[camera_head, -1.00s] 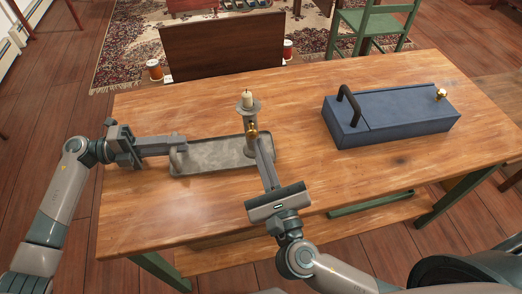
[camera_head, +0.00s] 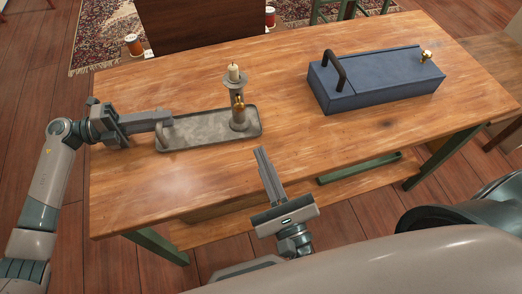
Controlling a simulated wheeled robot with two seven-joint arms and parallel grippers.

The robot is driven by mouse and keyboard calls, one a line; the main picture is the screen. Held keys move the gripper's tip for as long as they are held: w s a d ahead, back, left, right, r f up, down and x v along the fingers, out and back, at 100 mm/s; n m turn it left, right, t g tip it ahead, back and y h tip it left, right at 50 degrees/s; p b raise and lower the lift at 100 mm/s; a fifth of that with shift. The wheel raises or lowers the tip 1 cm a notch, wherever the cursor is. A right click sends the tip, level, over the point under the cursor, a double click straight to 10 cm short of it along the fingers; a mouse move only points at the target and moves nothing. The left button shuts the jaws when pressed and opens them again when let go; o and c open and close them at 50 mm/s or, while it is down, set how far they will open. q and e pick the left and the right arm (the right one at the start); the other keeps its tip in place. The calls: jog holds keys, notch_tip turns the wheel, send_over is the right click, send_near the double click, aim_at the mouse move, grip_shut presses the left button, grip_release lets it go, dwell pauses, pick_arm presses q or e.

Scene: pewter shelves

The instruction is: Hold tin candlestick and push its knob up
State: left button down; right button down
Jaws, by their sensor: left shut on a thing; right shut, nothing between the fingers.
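The tin candlestick has a grey tray base (camera_head: 200,133), an upright grey stem (camera_head: 239,120) near its right end and a pale candle (camera_head: 233,73) on top. Its brass knob (camera_head: 239,103) sits partway up the stem. My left gripper (camera_head: 166,128) is shut on the handle at the tray's left end. The tray rests on the table. My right gripper (camera_head: 260,150) is shut and empty, in front of and below the stem in the picture, apart from the candlestick and its knob.
The wooden table (camera_head: 330,150) has clear room at the front and middle. A blue box (camera_head: 380,85) with a dark handle and brass knob stands at the back right. A dark wooden panel (camera_head: 200,22) stands beyond the back edge.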

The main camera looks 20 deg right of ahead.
pick_arm(q)
jog(key=shift+f, duration=0.1)
jog(key=c, duration=1.7)
grip_release()
jog(key=shift+o, duration=0.2)
jog(key=shift+a, duration=0.2)
jog(key=a, duration=0.4)
jog(key=w+a, duration=0.1)
jog(key=a, duration=0.6)
jog(key=shift+w+a+r, duration=0.15)
jog(key=shift+a+r, duration=0.1)
jog(key=shift+a, duration=0.05)
